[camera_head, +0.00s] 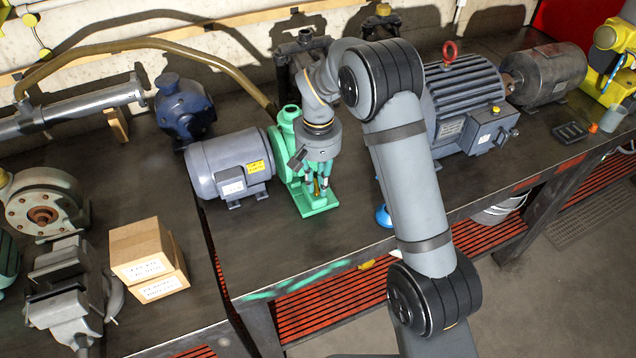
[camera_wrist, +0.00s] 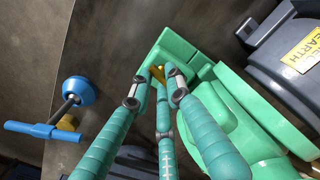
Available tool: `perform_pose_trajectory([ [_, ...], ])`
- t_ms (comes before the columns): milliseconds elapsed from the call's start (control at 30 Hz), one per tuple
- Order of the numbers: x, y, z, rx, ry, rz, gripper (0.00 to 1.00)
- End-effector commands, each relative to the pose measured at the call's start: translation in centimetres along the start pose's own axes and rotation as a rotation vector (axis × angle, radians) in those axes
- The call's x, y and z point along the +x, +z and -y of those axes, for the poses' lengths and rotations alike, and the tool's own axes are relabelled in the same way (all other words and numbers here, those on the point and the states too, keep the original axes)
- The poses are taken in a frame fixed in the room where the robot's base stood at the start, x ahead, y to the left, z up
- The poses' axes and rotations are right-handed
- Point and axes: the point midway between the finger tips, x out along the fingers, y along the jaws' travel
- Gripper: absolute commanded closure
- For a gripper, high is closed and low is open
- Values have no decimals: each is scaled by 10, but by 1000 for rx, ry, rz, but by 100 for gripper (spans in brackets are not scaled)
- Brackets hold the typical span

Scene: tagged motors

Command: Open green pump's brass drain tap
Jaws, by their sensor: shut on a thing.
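The green pump (camera_head: 288,125) stands on the dark bench, joined to a grey motor (camera_head: 228,163) with a yellow label. Its green foot (camera_head: 318,203) shows below my gripper. My gripper (camera_head: 318,188) points down at the pump's front side. In the wrist view the green pump (camera_wrist: 233,120) fills the right side. The brass drain tap (camera_wrist: 158,73) shows as a small gold piece between the fingertips of my gripper (camera_wrist: 158,85). The fingers are closed in on it. Most of the tap is hidden by the fingers.
A blue-handled valve (camera_wrist: 72,95) with a round blue disc stands left of the pump in the wrist view; its blue disc (camera_head: 383,215) shows beside my arm. A large blue-grey motor (camera_head: 465,105) stands to the right. Cardboard boxes (camera_head: 148,258) sit at left.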

Motion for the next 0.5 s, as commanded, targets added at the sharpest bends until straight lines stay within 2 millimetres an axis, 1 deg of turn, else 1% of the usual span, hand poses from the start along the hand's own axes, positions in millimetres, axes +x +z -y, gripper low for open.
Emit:
perform_pose_trajectory([
  [200,1,1,-1,-136,2,5,100],
  [500,1,0,-2,-235,2,4,100],
])
